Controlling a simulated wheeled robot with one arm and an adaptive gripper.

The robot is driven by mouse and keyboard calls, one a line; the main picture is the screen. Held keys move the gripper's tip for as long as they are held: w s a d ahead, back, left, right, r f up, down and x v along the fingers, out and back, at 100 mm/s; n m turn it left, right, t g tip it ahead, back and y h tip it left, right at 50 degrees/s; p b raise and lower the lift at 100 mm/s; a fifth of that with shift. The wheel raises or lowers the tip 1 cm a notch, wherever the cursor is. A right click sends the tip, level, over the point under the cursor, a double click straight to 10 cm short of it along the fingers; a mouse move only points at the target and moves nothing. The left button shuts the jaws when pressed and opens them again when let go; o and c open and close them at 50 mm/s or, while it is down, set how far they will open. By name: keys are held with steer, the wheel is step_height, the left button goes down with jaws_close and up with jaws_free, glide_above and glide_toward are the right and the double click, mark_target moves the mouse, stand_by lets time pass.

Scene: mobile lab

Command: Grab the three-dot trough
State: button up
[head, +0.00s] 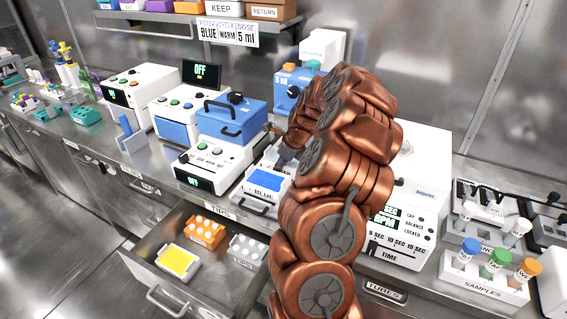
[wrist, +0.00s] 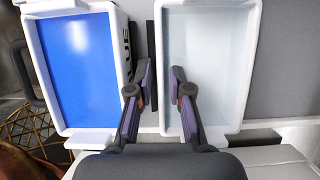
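Two white-rimmed troughs lie side by side in the wrist view. The left one is a blue-filled trough (wrist: 80,70); the right one is a pale trough (wrist: 215,60) with clear or whitish contents. I see no dot marks on either, so I cannot tell which is the three-dot one. My gripper (wrist: 162,75) is open and empty, its fingers on either side of the pale trough's left wall, the right finger over its inside. Contact is not clear. In the head view the blue-filled trough (head: 267,181) sits on the counter; my arm hides much of the area beside it.
An open drawer (head: 200,270) below the counter holds a yellow-filled trough (head: 178,262), an orange tip box (head: 205,232) and a grey one (head: 247,250). Machines crowd the counter behind, including a blue-lidded one (head: 231,118). A samples rack (head: 485,284) stands at right.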

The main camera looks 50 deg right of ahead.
jaws_close()
steer(key=shift+r, duration=0.1)
stand_by(0.4)
